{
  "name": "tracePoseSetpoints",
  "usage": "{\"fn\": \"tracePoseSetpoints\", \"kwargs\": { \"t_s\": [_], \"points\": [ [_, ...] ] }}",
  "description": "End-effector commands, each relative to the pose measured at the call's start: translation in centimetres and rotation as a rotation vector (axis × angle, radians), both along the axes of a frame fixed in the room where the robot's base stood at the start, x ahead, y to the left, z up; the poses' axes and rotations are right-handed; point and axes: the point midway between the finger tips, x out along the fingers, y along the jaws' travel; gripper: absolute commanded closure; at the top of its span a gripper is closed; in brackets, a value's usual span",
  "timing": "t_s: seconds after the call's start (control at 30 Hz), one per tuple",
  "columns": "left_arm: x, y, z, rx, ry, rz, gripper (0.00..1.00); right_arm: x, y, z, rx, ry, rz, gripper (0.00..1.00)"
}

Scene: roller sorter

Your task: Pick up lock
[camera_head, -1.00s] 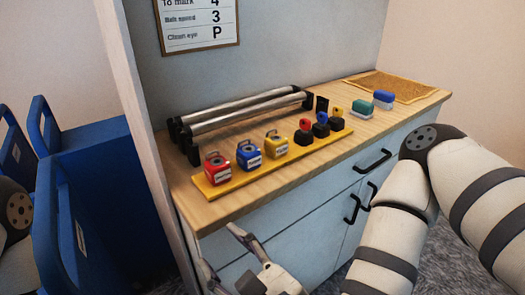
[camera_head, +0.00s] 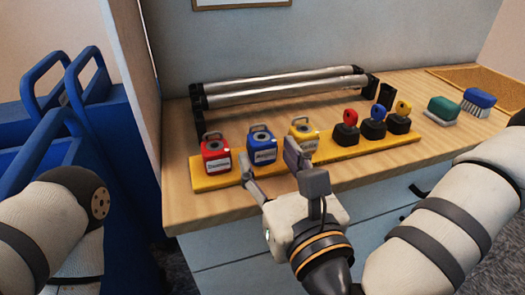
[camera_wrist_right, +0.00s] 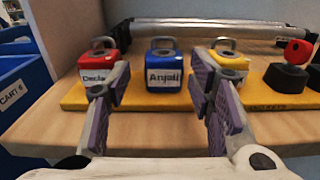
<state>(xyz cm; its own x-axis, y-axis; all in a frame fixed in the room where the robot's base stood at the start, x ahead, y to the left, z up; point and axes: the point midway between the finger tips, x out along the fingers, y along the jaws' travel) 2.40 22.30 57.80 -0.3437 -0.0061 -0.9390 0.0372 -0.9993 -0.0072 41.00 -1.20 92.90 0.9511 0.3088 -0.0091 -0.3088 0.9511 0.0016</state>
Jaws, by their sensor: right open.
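Three padlocks stand in a row on a yellow board (camera_head: 205,183) on the wooden counter. The red lock (camera_head: 215,157) is at the left, the blue lock (camera_head: 262,149) in the middle and the yellow lock (camera_head: 304,136) at the right. My right gripper (camera_head: 268,172) is open and empty at the board's front edge, in front of the blue lock. In the right wrist view the blue lock (camera_wrist_right: 164,78) shows between and beyond the open fingers (camera_wrist_right: 160,105). The fingers partly cover the red lock (camera_wrist_right: 97,68) and the yellow lock (camera_wrist_right: 230,65). My left gripper is not in view.
Red, blue and yellow keys (camera_head: 373,122) stand in black holders on the board's right part. Two metal rollers (camera_head: 280,86) lie behind. A green brush (camera_head: 442,110) and a blue brush (camera_head: 479,98) lie at right. Blue carts (camera_head: 85,120) stand at left.

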Motion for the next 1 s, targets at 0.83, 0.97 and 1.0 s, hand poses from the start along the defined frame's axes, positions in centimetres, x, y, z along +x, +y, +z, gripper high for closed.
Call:
{"fn": "tracePoseSetpoints", "kwargs": {
  "t_s": [0.83, 0.97, 1.0],
  "points": [
    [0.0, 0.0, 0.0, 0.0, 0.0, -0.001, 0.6, 6.1, 1.6, 0.5, 0.001, -0.01, 0.001, 0.95],
    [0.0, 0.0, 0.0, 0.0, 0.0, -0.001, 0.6, 6.1, 1.7, 0.5, 0.001, -0.01, 0.001, 0.95],
    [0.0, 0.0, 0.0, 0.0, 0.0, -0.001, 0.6, 6.1, 1.7, 0.5, 0.001, -0.01, 0.001, 0.95]
  ]
}}
